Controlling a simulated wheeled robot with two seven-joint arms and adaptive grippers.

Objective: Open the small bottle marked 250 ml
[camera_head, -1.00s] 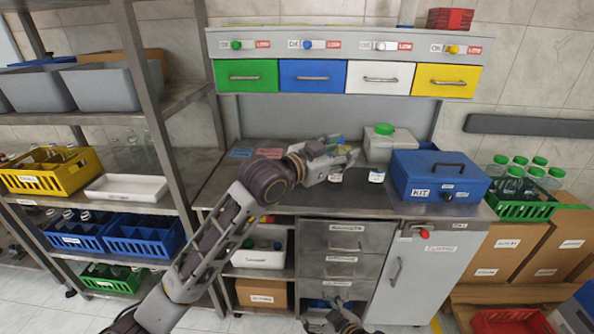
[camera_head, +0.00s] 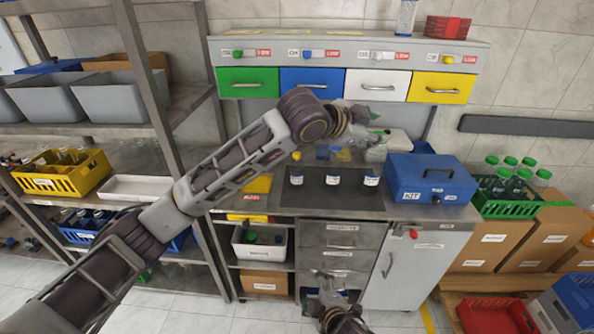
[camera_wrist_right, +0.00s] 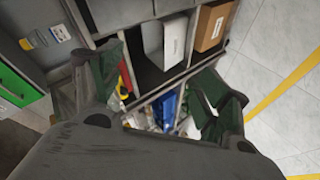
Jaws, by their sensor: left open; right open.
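Three small bottles with white labels stand in a row on the dark worktop mat (camera_head: 318,201): a left one (camera_head: 297,179), a middle one (camera_head: 333,180) and a right one (camera_head: 371,181). Their label print is too small to read, so I cannot tell which is 250 ml. My left gripper (camera_head: 377,150) is open and empty, above and behind the right bottle, in front of a pale box. My right gripper (camera_head: 332,285) is low in front of the drawers, away from the bottles. In the right wrist view it is open (camera_wrist_right: 163,92) with nothing between its fingers.
A blue kit box (camera_head: 430,181) stands right of the bottles. Coloured drawers (camera_head: 378,84) hang above the bench. A green crate of bottles (camera_head: 510,207) is at the right. Shelves with a yellow crate (camera_head: 62,178) are at the left.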

